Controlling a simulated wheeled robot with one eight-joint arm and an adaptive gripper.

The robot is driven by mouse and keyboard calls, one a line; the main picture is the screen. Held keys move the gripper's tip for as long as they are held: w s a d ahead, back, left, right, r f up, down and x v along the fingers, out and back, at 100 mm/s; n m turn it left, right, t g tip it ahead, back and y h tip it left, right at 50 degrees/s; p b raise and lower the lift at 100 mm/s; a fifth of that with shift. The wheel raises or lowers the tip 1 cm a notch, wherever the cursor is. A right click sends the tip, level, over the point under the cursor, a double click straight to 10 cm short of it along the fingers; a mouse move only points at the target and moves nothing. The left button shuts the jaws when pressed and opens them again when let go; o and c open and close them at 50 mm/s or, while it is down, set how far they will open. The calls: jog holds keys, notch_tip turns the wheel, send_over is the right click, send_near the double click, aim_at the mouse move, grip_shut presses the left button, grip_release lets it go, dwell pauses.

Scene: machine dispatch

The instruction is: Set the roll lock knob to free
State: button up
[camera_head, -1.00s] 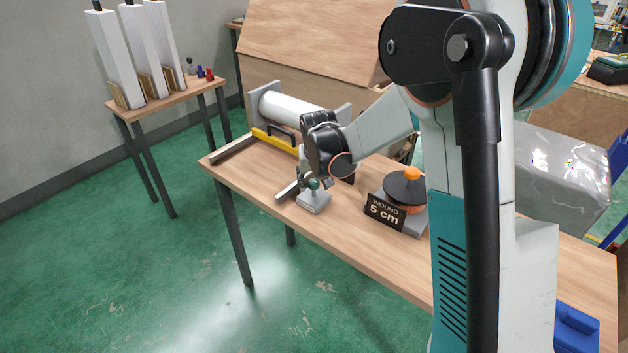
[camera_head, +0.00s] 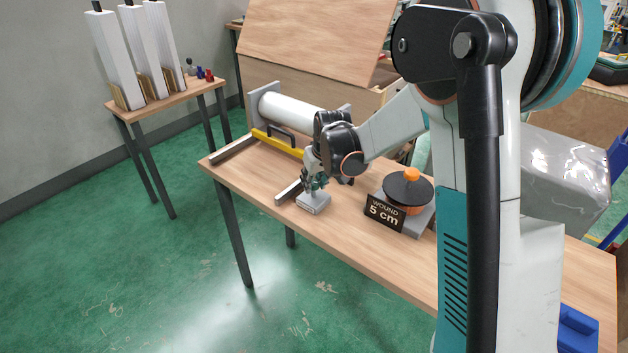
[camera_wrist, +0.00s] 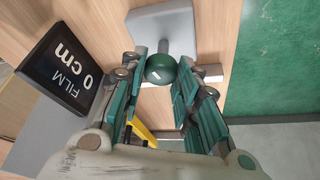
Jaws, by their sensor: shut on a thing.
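The roll lock knob (camera_wrist: 161,68) is a dark green round knob with a small white mark on top. It stands on a light grey base (camera_wrist: 172,25) that also shows at the table's front edge in the head view (camera_head: 313,205). My gripper (camera_wrist: 160,82) points down over it, its teal-padded fingers on either side, shut on the knob. In the head view my gripper (camera_head: 316,184) hides most of the knob. I cannot tell which setting the knob is in.
A white roll (camera_head: 290,112) lies behind, with a yellow bar (camera_head: 275,143) in front. An orange-and-black winder (camera_head: 408,188) with a "WOUND 5 cm" sign (camera_head: 385,212) stands to the right. A "FILM 0 cm" sign (camera_wrist: 66,70) is close by in the wrist view.

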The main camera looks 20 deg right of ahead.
jog(key=n+y, duration=0.1)
jog(key=n, duration=0.2)
jog(key=shift+d+n+g, duration=0.15)
jog(key=shift+n+g, duration=0.15)
jog(key=shift+g, duration=0.1)
jog(key=n, duration=0.1)
jog(key=n+y, duration=0.1)
jog(key=n, duration=0.1)
jog(key=shift+w+d+n+g+y, duration=0.1)
jog(key=shift+w+n+g+y, duration=0.05)
jog(key=shift+n+g+y, duration=0.15)
jog(key=n+g, duration=0.1)
jog(key=n, duration=0.2)
jog(key=shift+n+y+p, duration=0.3)
jog(key=shift+y+p, duration=0.05)
jog(key=shift+y, duration=0.05)
jog(key=shift+w+n+g, duration=0.1)
jog(key=shift+n+g, duration=0.6)
jog(key=shift+n, duration=0.9)
jog(key=o, duration=1)
jog(key=shift+o, duration=0.2)
jog(key=shift+r, duration=0.1)
